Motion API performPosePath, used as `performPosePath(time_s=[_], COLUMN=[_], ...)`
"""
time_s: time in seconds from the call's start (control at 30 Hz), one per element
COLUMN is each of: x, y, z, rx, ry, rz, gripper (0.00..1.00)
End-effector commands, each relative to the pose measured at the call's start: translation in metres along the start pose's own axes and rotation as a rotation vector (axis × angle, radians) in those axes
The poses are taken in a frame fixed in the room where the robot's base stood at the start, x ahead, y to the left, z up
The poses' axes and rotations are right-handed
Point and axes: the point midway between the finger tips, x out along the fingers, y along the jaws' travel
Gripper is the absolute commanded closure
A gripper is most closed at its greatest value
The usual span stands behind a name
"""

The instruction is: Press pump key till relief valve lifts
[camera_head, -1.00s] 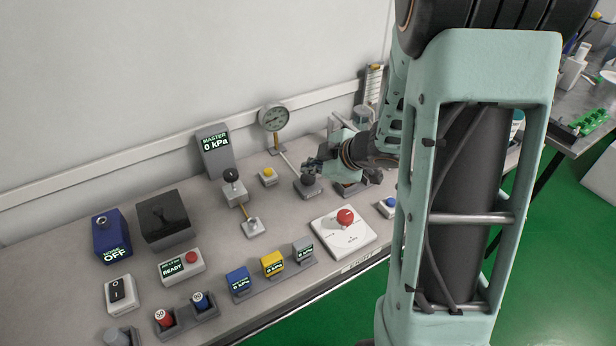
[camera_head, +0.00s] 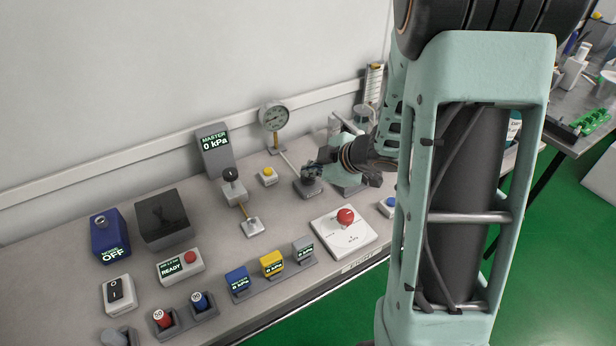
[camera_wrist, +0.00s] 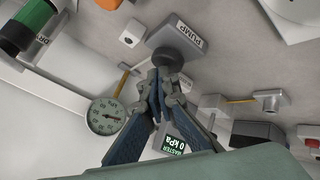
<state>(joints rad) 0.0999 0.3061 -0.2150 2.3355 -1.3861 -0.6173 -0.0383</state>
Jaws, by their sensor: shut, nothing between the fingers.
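The pump key is a dark round knob (camera_wrist: 170,59) on a grey box labelled PUMP (camera_wrist: 188,38) in the wrist view. In the head view the pump box (camera_head: 307,190) stands at mid-bench, its knob mostly covered by my gripper (camera_head: 311,170). My gripper (camera_wrist: 158,76) is shut and empty, its tips at the knob's near edge. I cannot tell whether they touch it. The master display (camera_head: 214,143) reads 0 kPa. I cannot identify the relief valve surely.
A small box with a yellow button (camera_head: 268,176) stands left of the pump. A white plate with a red mushroom button (camera_head: 345,217) lies in front, and a blue button (camera_head: 390,203) to its right. A black knob on a post (camera_head: 231,175) stands further left. Bare bench separates these.

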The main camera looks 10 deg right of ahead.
Motion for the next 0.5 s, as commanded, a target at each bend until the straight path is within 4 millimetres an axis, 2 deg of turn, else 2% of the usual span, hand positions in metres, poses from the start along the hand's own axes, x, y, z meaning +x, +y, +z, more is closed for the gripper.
performPosePath(time_s=[0.5], x=[0.005], y=[-0.004], z=[0.0039], rx=[0.001], ry=[-0.001], rz=[-0.001], gripper=[1.0])
